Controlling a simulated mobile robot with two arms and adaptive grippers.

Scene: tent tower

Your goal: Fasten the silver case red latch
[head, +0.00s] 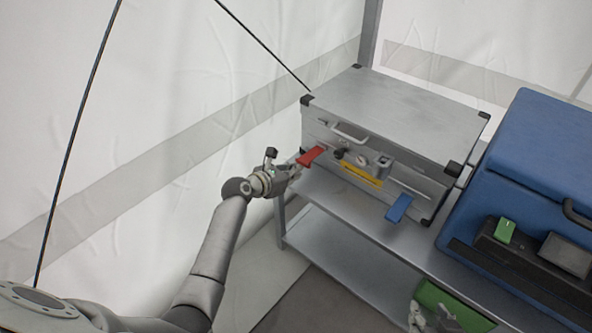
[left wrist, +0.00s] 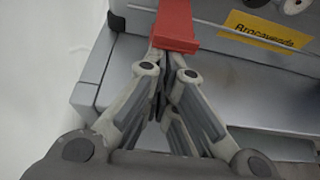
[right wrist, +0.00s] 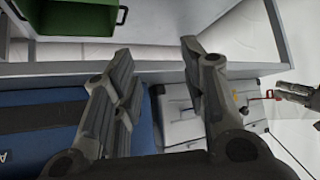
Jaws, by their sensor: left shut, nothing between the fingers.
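The silver case (head: 395,115) stands closed on a metal shelf. Its red latch (head: 311,156) sticks outward from the left of the front face. A blue latch (head: 399,208) also sticks out at the right. My left gripper (head: 293,172) is shut and empty, just in front of and below the red latch. In the left wrist view the red latch (left wrist: 175,25) lies right over the closed fingertips (left wrist: 171,58); I cannot tell whether they touch. My right gripper (right wrist: 155,55) is open and empty, low near the shelf front in the head view.
A blue case (head: 535,160) stands right of the silver case. A green bin (head: 455,305) sits on the lower shelf. The shelf edge (head: 350,218) runs below the silver case. White tent wall (head: 180,100) is at the left.

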